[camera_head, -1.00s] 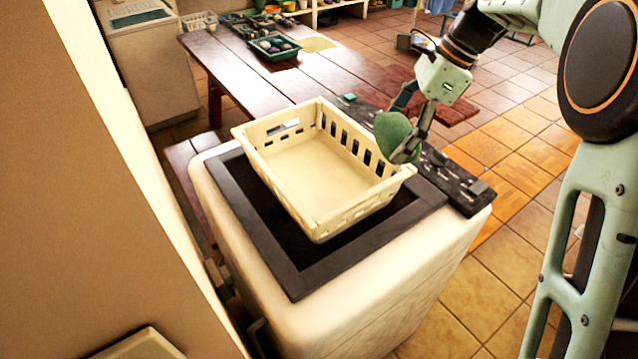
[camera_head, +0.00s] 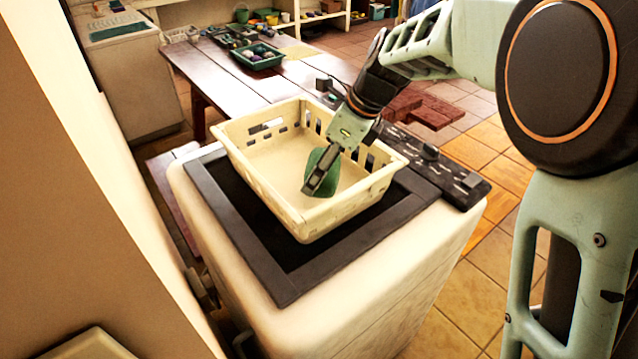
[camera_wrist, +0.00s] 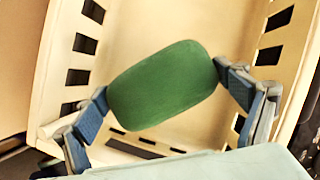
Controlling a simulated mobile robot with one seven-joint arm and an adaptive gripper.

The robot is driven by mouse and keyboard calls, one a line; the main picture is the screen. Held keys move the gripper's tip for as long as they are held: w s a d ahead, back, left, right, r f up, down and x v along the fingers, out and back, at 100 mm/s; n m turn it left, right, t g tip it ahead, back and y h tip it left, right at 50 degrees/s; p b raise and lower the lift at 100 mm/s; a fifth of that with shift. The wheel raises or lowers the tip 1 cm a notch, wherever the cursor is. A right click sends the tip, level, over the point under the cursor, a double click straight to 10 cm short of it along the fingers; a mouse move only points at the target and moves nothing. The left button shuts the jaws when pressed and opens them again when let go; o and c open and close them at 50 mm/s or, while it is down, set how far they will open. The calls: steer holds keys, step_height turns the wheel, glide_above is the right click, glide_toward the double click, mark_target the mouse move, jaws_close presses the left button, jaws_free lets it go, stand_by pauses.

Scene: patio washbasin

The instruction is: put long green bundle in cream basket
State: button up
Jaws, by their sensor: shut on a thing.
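The long green bundle (camera_head: 322,170) is a rounded green roll held in my gripper (camera_head: 318,183). In the wrist view the bundle (camera_wrist: 162,85) lies between the two blue-padded fingers, one touching each end. The cream basket (camera_head: 262,178) sits on top of a white washing machine and is otherwise empty in view. My gripper and the bundle are over the inside of the basket, towards its right part. The basket floor and slotted walls (camera_wrist: 60,60) show behind the bundle in the wrist view. I cannot tell whether the bundle touches the floor.
The white machine (camera_head: 400,260) has a dark frame on top and a black control strip (camera_head: 450,175) along its back right. A wooden table (camera_head: 290,75) with a green tray (camera_head: 258,58) stands behind. A wall is close on the left.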

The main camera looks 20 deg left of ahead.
mark_target(335, 165)
steer(key=shift+f, duration=2.15)
steer(key=shift+f, duration=0.2)
steer(key=o, duration=1.2)
steer(key=shift+r, duration=0.15)
steer(key=v, duration=1.2)
